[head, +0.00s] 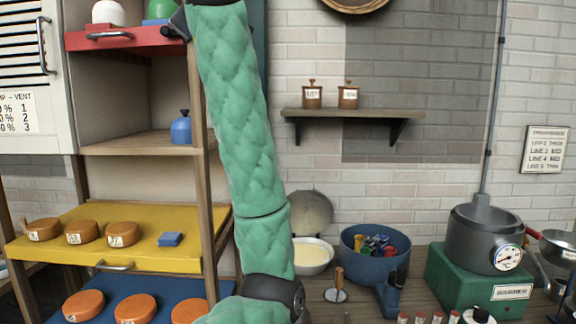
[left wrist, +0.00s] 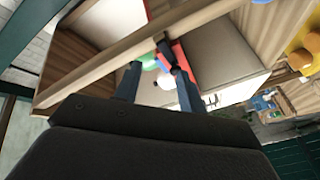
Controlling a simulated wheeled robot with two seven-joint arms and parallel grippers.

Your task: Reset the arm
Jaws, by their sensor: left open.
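My left arm in its green padded sleeve rises through the middle of the head view to the top edge. Part of my left gripper (head: 176,24) shows dark beside the right end of the red shelf board (head: 130,38); the rest is cut off or hidden. In the left wrist view my left gripper (left wrist: 152,66) has its two fingers apart, with no object held between them. Beyond the fingertips are a green thing (left wrist: 149,61), a white thing (left wrist: 164,81) and the red board (left wrist: 181,60). My right gripper is in neither view.
A wooden post (head: 203,180) of the shelf stands close left of my arm. A blue bottle (head: 181,128) is on the middle shelf. Orange wheels (head: 82,232) sit on the yellow board (head: 190,215). A blue bowl (head: 358,240) and green-based pot (head: 480,238) stand right.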

